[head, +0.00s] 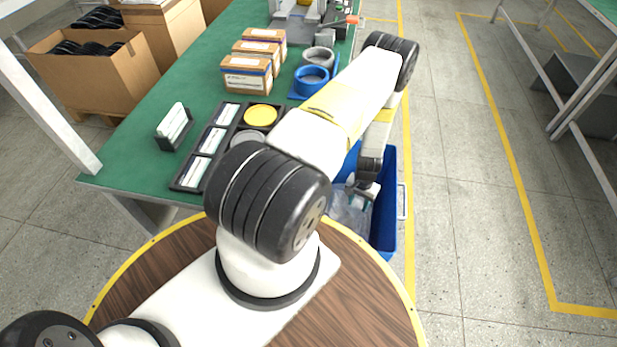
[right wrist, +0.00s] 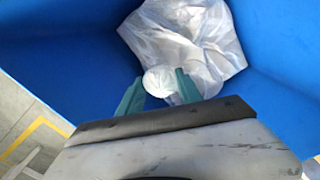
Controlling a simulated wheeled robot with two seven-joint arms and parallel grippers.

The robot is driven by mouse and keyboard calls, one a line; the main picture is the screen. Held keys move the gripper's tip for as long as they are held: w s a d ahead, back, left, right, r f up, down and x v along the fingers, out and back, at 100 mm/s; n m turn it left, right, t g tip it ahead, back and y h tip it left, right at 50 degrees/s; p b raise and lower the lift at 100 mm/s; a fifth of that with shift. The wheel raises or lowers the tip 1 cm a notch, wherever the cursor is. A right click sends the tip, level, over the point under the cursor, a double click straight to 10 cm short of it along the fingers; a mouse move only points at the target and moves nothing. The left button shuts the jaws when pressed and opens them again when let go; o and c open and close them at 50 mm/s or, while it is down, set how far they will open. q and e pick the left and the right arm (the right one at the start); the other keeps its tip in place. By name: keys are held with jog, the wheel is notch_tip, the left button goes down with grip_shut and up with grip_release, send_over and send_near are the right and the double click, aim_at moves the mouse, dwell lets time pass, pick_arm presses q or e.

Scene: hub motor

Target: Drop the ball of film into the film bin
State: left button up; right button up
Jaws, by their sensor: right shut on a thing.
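The film bin (head: 386,220) is a blue open-topped bin beside the green table in the head view. Its blue walls (right wrist: 70,65) fill much of the right wrist view. My right gripper (head: 362,192) is over or inside the bin opening, pointing down. In the right wrist view its two green fingers (right wrist: 160,88) are shut on a small whitish ball of film (right wrist: 159,79). Crumpled clear film (right wrist: 190,35) lies in the bin beyond the ball. The gap between ball and crumpled film is hard to judge. My left gripper is not in view.
The green table (head: 160,120) carries a black tray (head: 190,172), a yellow disc (head: 260,115), small cartons (head: 247,75) and a blue ring (head: 311,80). Cardboard boxes (head: 95,70) stand at left. The floor right of the bin is clear.

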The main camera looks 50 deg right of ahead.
aim_at(352, 229)
notch_tip(352, 229, down, 17)
jog(key=shift+f, duration=0.2)
dwell(0.4)
jog(key=shift+f, duration=0.1)
jog(key=o, duration=1.3)
notch_tip(352, 229, up, 12)
